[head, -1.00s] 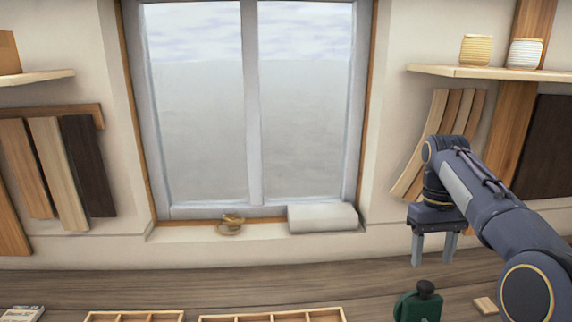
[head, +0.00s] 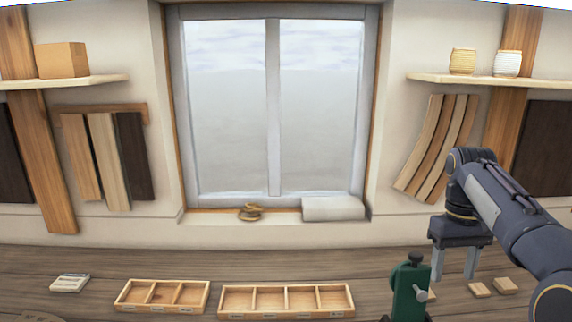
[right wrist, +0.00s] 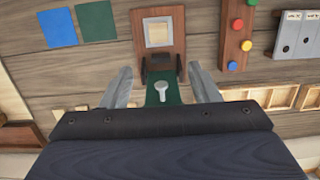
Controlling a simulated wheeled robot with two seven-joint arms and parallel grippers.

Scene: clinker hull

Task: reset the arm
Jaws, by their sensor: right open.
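My right gripper (head: 455,262) is open and empty above the right part of the wooden bench, its fingers pointing down. In the right wrist view its two fingers (right wrist: 162,88) stand apart with nothing gripped between them. A green clamp-like tool (head: 410,290) with a dark knob stands on the bench just left of the gripper in the head view. In the right wrist view its green part (right wrist: 160,98) with a grey screw shows beyond the gap between the fingers. My left gripper is not in view.
Two divided wooden trays (head: 163,295) (head: 287,301) lie on the bench. Small wood blocks (head: 505,285) lie right of the gripper. A pale stack (head: 70,283) lies at left. The right wrist view shows blue (right wrist: 57,28) and green (right wrist: 96,20) squares and a strip with coloured knobs (right wrist: 236,35).

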